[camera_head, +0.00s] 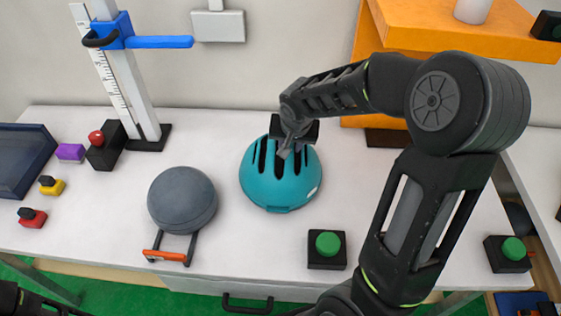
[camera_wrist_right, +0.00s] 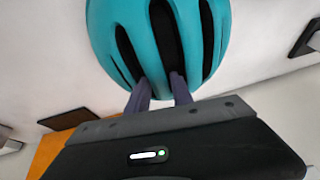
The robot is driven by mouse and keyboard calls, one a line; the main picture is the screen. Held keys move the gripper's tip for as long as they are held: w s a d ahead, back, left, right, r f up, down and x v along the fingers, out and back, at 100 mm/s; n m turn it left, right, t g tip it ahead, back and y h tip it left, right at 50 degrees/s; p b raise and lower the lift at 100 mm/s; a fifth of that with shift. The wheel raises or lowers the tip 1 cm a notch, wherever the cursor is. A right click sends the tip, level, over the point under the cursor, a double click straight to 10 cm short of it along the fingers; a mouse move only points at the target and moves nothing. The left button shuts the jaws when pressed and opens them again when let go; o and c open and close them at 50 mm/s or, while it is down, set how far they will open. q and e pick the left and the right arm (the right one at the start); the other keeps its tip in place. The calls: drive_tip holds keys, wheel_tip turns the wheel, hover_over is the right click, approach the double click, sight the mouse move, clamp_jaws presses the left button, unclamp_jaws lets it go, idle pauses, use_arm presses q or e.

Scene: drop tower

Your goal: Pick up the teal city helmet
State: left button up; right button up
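The teal city helmet (camera_head: 272,189) sits dome up on the white table, right of the grey round helmet-like object. It has dark long vents on top. In the right wrist view the helmet (camera_wrist_right: 187,32) fills the top middle. My right gripper (camera_head: 291,150) is at the top of the helmet, coming from above. In the right wrist view its two fingers (camera_wrist_right: 160,86) reach into neighbouring vents, close together with a teal rib between them. They look shut on that rib; the fingertips are hidden in the vents. My left gripper is not in view.
A grey dome (camera_head: 183,199) with an orange-handled frame (camera_head: 168,256) stands close left. A green button box (camera_head: 327,249) lies in front, another (camera_head: 508,253) at the right. A measuring stand (camera_head: 125,80) and an orange structure (camera_head: 440,28) stand at the back.

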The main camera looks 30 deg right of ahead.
idle(0.6)
clamp_jaws()
idle(1.2)
